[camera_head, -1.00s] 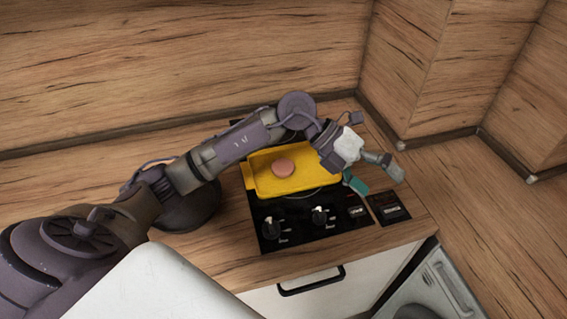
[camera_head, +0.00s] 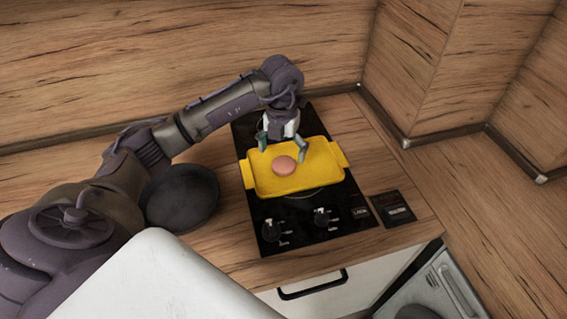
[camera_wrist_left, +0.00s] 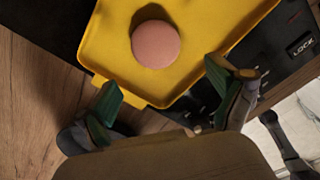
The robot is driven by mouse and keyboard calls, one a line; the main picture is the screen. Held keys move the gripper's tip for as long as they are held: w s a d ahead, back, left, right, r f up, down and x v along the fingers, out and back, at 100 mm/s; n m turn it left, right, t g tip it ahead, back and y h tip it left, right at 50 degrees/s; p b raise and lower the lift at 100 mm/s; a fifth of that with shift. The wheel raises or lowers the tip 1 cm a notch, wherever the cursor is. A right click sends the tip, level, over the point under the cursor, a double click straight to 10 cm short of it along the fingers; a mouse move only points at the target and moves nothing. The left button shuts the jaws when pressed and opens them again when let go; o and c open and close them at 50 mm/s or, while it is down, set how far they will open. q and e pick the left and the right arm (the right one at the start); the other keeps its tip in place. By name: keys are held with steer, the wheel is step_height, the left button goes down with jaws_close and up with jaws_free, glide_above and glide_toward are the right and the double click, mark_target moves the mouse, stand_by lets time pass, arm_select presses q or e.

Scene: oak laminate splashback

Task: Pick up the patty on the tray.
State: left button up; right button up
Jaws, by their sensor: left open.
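The patty (camera_head: 284,166) is a round pinkish-brown disc lying on the yellow tray (camera_head: 318,178) in the head view. The tray has side handles and sits on the black cooktop. In the left wrist view the patty (camera_wrist_left: 156,44) lies on the tray (camera_wrist_left: 105,55), ahead of the fingers. My left gripper (camera_head: 283,148) is open and empty, pointing down over the back part of the tray, close behind the patty. Its two green-padded fingers (camera_wrist_left: 170,88) are wide apart in the wrist view. My right gripper is not in view.
The black cooktop (camera_head: 293,236) has knobs at its front. A dark round pan (camera_head: 181,198) stands left of it, under my left arm. A small dark panel (camera_head: 393,209) lies to the right. Wooden walls close off the back and right.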

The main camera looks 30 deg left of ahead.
mark_target(283, 164)
arm_select(q)
steer(key=shift+w+f+p, duration=0.1)
steer(key=shift+f+p, duration=0.25)
steer(key=shift+f, duration=0.2)
steer(key=f, duration=0.1)
steer(key=f+p, duration=0.1)
steer(key=f, duration=0.1)
steer(key=shift+w+a+f, duration=0.2)
steer(key=shift+w+f, duration=0.1)
steer(key=shift+f, duration=0.45)
steer(key=shift+c, duration=0.4)
steer(key=c, duration=1.2)
steer(key=shift+r, duration=0.1)
